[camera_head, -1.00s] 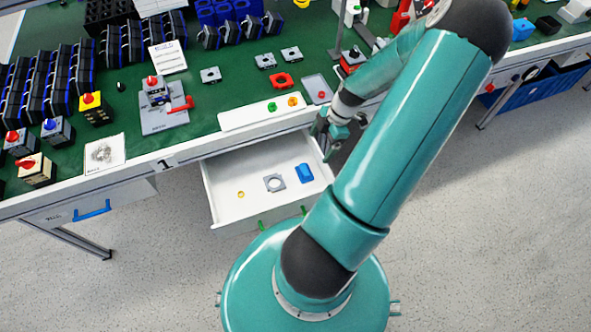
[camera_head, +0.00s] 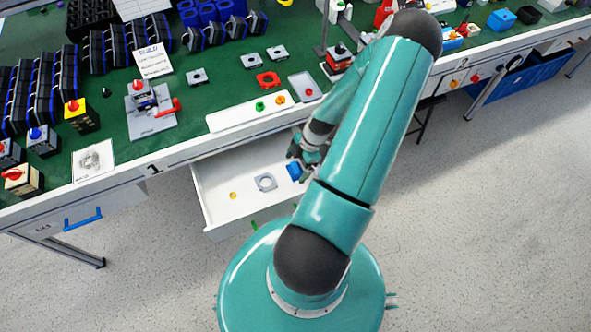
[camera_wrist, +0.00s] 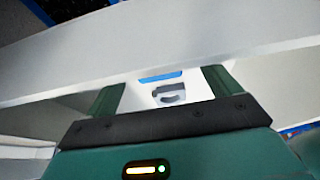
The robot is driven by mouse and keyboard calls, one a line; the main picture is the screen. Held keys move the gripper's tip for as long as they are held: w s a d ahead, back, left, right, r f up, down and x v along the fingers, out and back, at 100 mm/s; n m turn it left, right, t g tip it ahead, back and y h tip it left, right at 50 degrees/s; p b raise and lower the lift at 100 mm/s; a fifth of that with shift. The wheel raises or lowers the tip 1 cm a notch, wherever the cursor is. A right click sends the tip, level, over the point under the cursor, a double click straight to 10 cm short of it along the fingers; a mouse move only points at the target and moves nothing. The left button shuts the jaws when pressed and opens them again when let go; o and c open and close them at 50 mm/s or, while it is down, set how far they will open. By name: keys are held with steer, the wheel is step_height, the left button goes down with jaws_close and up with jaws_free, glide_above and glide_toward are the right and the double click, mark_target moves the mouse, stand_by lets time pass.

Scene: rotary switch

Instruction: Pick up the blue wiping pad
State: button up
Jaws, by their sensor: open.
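The blue wiping pad (camera_head: 294,171) lies in the open white drawer (camera_head: 222,207), near its right side, partly hidden by my arm in the head view. It also shows as a thin blue strip (camera_wrist: 160,76) in the wrist view, beyond and between my two fingers. My gripper (camera_head: 301,151) is over the right part of the drawer, close to the pad. In the wrist view my gripper (camera_wrist: 164,90) has its green fingers wide apart with nothing held between them. Whether a finger touches the pad cannot be told.
A grey square part (camera_head: 265,182) and a small yellow piece (camera_head: 233,195) lie in the drawer, left of the pad. The drawer walls surround the gripper area closely.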

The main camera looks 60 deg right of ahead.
mark_target(295, 167)
steer(key=shift+x, duration=0.8)
steer(key=c, duration=1.1)
steer(key=shift+o, duration=0.2)
steer(key=shift+r, duration=0.1)
step_height(295, 167, up, 10)
steer(key=shift+f, duration=0.1)
steer(key=shift+o, duration=0.7)
steer(key=shift+c, duration=0.2)
